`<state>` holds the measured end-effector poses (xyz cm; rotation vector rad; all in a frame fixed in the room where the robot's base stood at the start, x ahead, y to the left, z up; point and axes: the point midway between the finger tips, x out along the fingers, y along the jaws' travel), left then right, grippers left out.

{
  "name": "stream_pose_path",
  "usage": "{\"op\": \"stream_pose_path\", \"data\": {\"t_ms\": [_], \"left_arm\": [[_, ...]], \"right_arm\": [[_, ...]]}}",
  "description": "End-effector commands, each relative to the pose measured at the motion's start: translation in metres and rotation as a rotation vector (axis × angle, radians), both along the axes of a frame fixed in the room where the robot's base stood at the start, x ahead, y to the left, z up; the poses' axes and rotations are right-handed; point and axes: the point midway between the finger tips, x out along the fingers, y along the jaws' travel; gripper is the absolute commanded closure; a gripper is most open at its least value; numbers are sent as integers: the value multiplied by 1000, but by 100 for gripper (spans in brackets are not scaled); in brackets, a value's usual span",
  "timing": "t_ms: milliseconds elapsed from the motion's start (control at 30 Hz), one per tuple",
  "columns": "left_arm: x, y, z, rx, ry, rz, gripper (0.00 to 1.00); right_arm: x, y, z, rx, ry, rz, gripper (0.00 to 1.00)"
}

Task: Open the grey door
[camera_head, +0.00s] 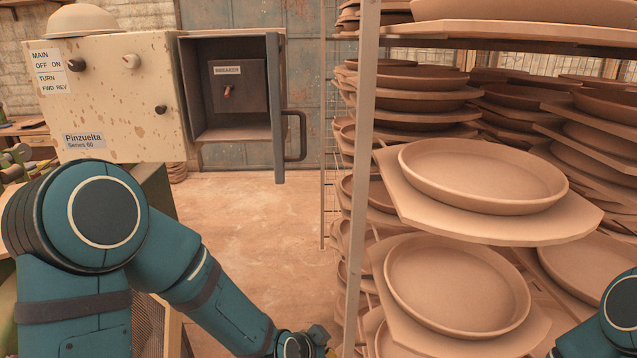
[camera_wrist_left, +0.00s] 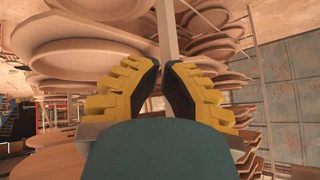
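The grey door (camera_head: 275,108) of the breaker box (camera_head: 231,88) stands swung outward at the box's right side, seen nearly edge-on. Its dark handle (camera_head: 298,135) sticks out to the right. The box interior and its breaker switch are exposed. My left gripper (camera_head: 322,338) is low at the bottom of the head view, mostly cut off, well below the door and apart from it. In the left wrist view, its yellow fingers (camera_wrist_left: 163,68) are parted with nothing held between them. My right gripper is not in view; only part of my right arm shows at bottom right.
A rack post (camera_head: 361,150) and a rack of clay dishes (camera_head: 482,176) stand close to the right of my left gripper. The beige control cabinet (camera_head: 110,95) is left of the breaker box. Open floor (camera_head: 260,215) lies below the door.

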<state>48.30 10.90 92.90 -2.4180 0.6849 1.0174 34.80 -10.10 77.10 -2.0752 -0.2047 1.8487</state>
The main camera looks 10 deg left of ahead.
Motion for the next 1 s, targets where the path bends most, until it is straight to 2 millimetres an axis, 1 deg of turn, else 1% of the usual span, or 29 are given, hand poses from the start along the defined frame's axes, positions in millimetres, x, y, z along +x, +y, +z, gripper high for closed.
{"op": "stream_pose_path", "data": {"t_ms": [33, 67, 100, 167, 200, 233, 267, 300, 367, 400, 500, 600, 700, 767, 867, 1000], "left_arm": [[13, 1, 34, 62, -105, -60, 100], [19, 2, 51, 106, -162, -98, 100], [27, 2, 74, 167, -240, -148, 100], [36, 3, 110, 265, -354, -214, 100], [40, 4, 135, 332, -427, -255, 100], [43, 5, 153, 385, -482, -283, 100], [45, 6, 172, 440, -536, -308, 100], [47, 7, 197, 514, -606, -339, 100], [47, 9, 233, 627, -700, -379, 100], [46, 10, 255, 700, -759, -399, 100], [40, 14, 303, 863, -873, -434, 100], [34, 17, 335, 985, -945, -450, 100], [30, 19, 352, 1056, -981, -458, 100], [30, 19, 356, 1077, -991, -462, 100], [36, 18, 357, 1085, -994, -463, 100], [54, 14, 354, 1084, -992, -464, 100]], "right_arm": [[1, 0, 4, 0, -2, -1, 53], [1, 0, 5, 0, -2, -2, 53], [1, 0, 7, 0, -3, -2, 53], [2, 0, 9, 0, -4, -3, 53], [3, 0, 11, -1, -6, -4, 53], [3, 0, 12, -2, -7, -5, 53], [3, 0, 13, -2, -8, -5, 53], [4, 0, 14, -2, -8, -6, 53], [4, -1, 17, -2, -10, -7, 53], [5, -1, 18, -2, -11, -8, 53], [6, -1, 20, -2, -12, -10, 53], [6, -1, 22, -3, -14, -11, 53], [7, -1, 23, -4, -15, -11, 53], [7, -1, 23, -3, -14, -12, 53], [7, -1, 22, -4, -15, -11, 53], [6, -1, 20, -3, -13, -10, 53]]}}
